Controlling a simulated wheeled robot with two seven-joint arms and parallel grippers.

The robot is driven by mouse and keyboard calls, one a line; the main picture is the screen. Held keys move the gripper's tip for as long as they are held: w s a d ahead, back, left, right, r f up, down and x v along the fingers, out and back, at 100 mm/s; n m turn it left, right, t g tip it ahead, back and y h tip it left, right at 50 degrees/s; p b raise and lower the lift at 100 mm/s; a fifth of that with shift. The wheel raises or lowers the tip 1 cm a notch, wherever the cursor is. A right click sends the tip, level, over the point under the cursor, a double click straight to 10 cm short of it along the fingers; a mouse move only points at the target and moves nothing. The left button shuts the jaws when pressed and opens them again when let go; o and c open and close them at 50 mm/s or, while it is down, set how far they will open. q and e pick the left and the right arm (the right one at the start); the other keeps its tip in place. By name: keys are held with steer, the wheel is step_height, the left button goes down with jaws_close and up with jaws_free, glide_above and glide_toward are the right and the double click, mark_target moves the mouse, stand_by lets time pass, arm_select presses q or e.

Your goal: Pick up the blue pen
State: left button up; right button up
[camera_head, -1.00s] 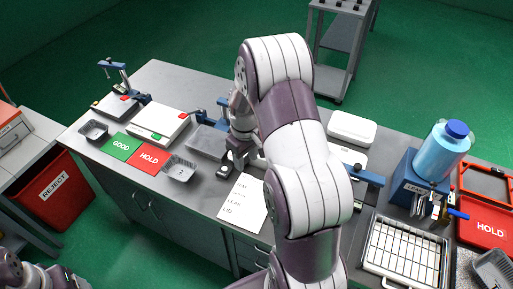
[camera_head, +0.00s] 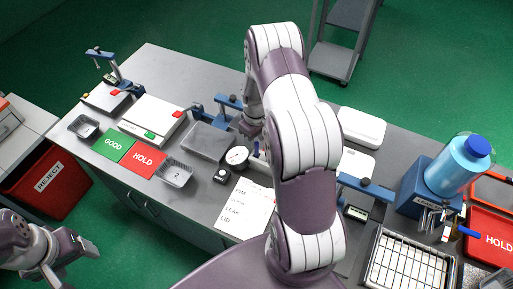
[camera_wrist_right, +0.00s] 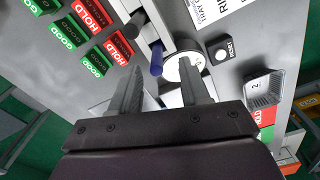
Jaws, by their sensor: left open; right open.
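The blue pen (camera_wrist_right: 157,58) shows in the right wrist view, next to a dark grey cylinder (camera_wrist_right: 136,24) and left of a round dial gauge (camera_wrist_right: 184,70). My right gripper (camera_wrist_right: 158,68) is open. The pen appears in line with the gap between its fingertips; I cannot tell if the pen is between them or beyond. In the head view my right gripper (camera_head: 251,128) is mostly hidden by my right arm, beside the dial gauge (camera_head: 237,156), and I cannot clearly make out the pen there. My left gripper (camera_head: 52,277) is low at the left, away from the bench.
A small black box (camera_wrist_right: 220,52), a paper sheet (camera_head: 246,206) and a foil tray (camera_head: 174,173) are close by. A blue bottle (camera_head: 460,165) stands at the right of the bench.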

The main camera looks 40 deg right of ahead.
mark_target(257, 149)
steer(key=f+p, duration=0.2)
steer(key=f, duration=0.3)
steer(key=shift+w+d+f+p, duration=0.15)
steer(key=shift+d+f+p, duration=0.1)
steer(key=shift+p, duration=0.15)
steer(key=shift+f, duration=0.35)
jaws_close()
steer(key=shift+r, duration=0.1)
